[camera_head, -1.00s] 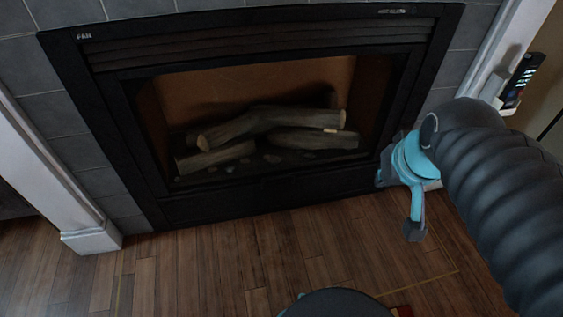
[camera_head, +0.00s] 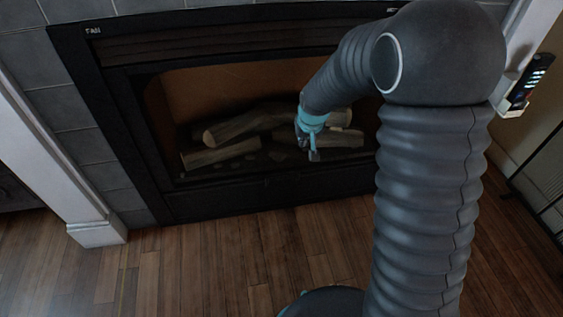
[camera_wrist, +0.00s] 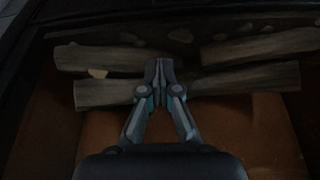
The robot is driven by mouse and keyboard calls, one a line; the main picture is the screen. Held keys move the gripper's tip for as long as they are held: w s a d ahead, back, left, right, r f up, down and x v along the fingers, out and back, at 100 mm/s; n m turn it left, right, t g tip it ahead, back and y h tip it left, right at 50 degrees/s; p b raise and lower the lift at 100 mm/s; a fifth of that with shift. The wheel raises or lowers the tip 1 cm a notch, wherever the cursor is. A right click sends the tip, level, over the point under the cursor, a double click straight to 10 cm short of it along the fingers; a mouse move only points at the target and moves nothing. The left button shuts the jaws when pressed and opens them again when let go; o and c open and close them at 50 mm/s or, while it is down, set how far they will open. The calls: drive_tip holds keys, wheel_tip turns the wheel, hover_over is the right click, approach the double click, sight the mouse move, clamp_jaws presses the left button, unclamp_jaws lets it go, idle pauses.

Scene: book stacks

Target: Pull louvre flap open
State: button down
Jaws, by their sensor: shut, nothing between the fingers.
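The black fireplace (camera_head: 120,110) fills the back of the head view. A dark slatted louvre strip (camera_head: 220,45) runs across its top. A plain dark panel (camera_head: 240,198) runs below the firebox opening; I cannot tell which of the two is the flap, and neither shows as open. My gripper (camera_head: 314,156) is in front of the right half of the opening, pointing down, above the lower panel. In the wrist view my gripper (camera_wrist: 158,72) has its fingers together and empty, over the logs in the picture. I cannot tell whether it touches anything.
Several logs (camera_head: 222,156) lie in the firebox. White trim (camera_head: 95,232) stands at the left, and a keypad-like device (camera_head: 530,80) is on the right. The wooden floor (camera_head: 230,255) in front is clear. My arm hides the right side of the fireplace.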

drive_tip(key=a+x, duration=0.2)
drive_tip(key=x, duration=0.9)
drive_tip(key=s+a+x, duration=0.1)
drive_tip(key=a+x, duration=0.2)
drive_tip(key=x, duration=0.7)
drive_tip(key=shift+s+f+n, duration=0.15)
drive_tip(key=shift+f+n, duration=0.25)
drive_tip(key=shift+f, duration=0.05)
drive_tip(key=shift+s, duration=0.1)
